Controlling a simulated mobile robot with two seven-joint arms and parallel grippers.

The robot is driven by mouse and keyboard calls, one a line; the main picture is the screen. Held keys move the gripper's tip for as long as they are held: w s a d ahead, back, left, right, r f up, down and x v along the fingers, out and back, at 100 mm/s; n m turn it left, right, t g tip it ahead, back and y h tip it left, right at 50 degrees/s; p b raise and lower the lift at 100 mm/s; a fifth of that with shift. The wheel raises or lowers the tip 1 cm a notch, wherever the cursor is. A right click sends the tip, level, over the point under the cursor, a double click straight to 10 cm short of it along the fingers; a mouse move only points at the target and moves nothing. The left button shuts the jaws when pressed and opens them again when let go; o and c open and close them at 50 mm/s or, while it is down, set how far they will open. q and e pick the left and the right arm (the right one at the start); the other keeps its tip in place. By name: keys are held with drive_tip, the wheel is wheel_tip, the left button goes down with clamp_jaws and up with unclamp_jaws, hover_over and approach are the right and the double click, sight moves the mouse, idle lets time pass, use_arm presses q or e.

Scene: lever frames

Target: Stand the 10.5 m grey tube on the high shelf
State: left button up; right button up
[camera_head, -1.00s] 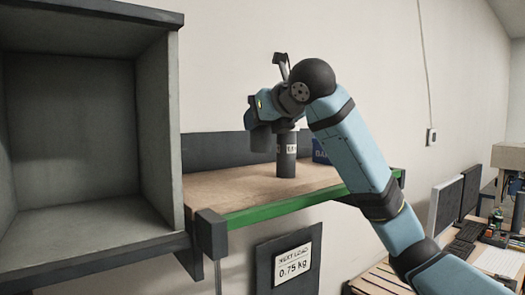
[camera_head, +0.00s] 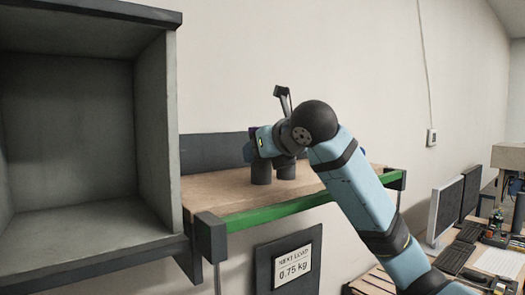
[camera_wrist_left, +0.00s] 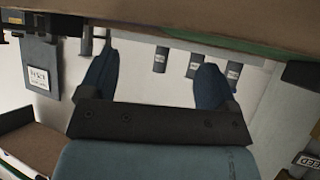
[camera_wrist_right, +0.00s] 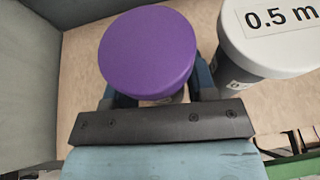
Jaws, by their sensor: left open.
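The grey tube with a pale top marked "0.5 m" (camera_wrist_right: 275,35) stands on the wooden shelf (camera_head: 225,190); its dark body (camera_head: 286,168) shows in the head view. Just left of it is a purple-topped tube (camera_wrist_right: 147,52), its dark body (camera_head: 261,172) low at the shelf surface. My right gripper (camera_wrist_right: 162,92) has its fingers on both sides of the purple-topped tube and appears shut on it. The cap hides the contact. My left gripper (camera_wrist_left: 155,80) is open and empty below a brown board with a green edge, outside the head view.
A grey open box (camera_head: 155,120) stands close at the left. The shelf has a green front edge (camera_head: 275,213). A 0.75 kg sign (camera_head: 293,263) hangs below. Monitors (camera_head: 445,210) stand far right.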

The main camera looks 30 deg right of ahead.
drive_tip(key=shift+w+d, duration=0.1)
drive_tip(key=shift+w, duration=0.05)
drive_tip(key=shift+s+r, duration=0.3)
drive_tip(key=shift+r, duration=0.05)
drive_tip(key=v, duration=1.1)
drive_tip(key=shift+s, duration=0.2)
